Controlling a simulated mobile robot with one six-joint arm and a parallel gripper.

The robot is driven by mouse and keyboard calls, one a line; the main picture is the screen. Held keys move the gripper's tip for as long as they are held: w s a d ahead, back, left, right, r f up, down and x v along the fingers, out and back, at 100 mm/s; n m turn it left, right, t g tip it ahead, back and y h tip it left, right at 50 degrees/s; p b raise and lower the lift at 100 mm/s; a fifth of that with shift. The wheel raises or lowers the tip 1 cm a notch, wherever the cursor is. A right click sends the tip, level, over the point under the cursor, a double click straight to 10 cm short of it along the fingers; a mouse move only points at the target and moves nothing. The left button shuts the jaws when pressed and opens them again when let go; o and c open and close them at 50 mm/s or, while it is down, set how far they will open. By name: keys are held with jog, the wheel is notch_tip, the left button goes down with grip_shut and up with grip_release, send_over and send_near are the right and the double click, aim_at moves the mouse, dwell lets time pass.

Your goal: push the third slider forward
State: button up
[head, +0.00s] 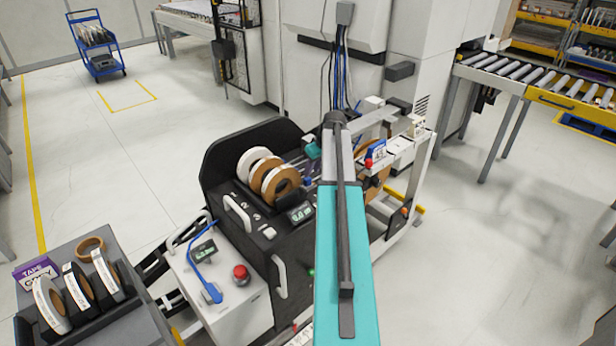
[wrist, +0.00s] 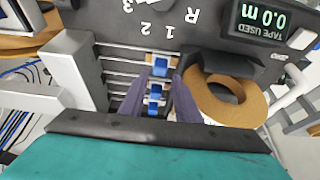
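In the wrist view, a bank of grey rails carries several blue-and-white sliders stacked down the picture. One slider (wrist: 157,64) is near the fingertips, and another slider (wrist: 155,93) is below it. Which one is the third, I cannot tell for sure. My gripper (wrist: 161,79) has two purple-grey fingers set apart, one on each side of the sliders. I see a gap between the fingers and no clear grip. In the head view my own arm hides the sliders and fingertips.
A tan tape roll (wrist: 232,104) sits close to the right finger. A tape display (wrist: 262,20) reads 0.0 m beside the upside-down markings 1, 2, 3 and R. The black machine (head: 250,210) carries tape rolls (head: 262,172). A red button (head: 240,272) sits on the white cabinet in front.

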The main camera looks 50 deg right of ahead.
aim_at(309, 179)
jog(key=shift+p+x, duration=0.75)
jog(key=shift+x, duration=2.3)
jog(key=shift+c, duration=0.2)
grip_shut()
